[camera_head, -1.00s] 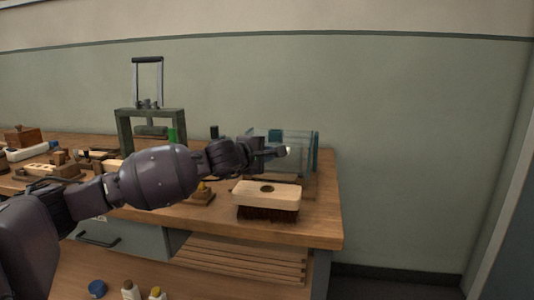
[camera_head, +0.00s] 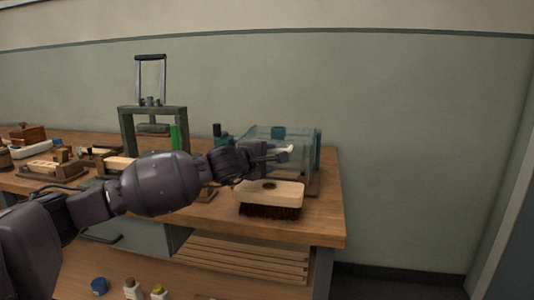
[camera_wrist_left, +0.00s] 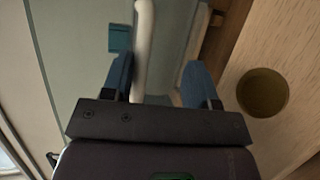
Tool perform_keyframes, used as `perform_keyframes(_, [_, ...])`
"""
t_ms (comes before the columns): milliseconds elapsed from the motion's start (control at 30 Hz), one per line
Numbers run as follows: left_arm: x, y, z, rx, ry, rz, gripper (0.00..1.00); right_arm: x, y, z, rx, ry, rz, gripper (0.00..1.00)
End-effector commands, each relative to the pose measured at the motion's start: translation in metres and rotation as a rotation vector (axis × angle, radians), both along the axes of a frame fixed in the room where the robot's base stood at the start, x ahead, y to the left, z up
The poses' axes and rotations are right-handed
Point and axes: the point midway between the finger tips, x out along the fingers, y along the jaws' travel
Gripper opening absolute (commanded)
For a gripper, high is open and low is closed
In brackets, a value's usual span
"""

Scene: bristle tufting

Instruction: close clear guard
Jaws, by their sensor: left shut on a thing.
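The clear guard (camera_head: 262,134) is a see-through panel with teal fittings at the right end of the bench. Its pale handle (camera_head: 290,148) sticks out at the front. My left gripper (camera_head: 280,156) reaches in from the left and is shut on the handle. In the left wrist view the handle shows as a pale bar (camera_wrist_left: 143,45) between the blue fingers (camera_wrist_left: 158,82), against the left one. The arm hides part of the guard's lower left side. My right gripper is not in view.
A wooden brush block (camera_head: 285,194) with dark bristles stands just below and in front of the gripper. A dark press frame (camera_head: 126,118) with a raised handle stands behind the arm. Wooden fixtures and tools fill the bench's left. The bench's front right corner (camera_head: 326,226) is clear.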

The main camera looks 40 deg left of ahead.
Motion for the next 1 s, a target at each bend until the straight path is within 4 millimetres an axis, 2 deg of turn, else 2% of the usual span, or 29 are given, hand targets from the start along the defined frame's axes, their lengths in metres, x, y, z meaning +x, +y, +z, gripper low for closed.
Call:
perform_keyframes(33, [-0.001,0.000,-0.013,-0.006,0.022,0.003,0.40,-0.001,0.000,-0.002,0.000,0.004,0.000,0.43])
perform_keyframes(567, [-0.006,0.001,-0.008,-0.003,0.018,0.004,0.40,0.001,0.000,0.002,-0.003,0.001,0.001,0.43])
perform_keyframes(767, [-0.027,-0.004,0.001,-0.005,0.013,0.002,0.40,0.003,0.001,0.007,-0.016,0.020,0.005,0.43])
perform_keyframes(1000, [-0.062,-0.009,0.015,-0.001,0.000,0.002,0.40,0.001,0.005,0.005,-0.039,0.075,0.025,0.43])
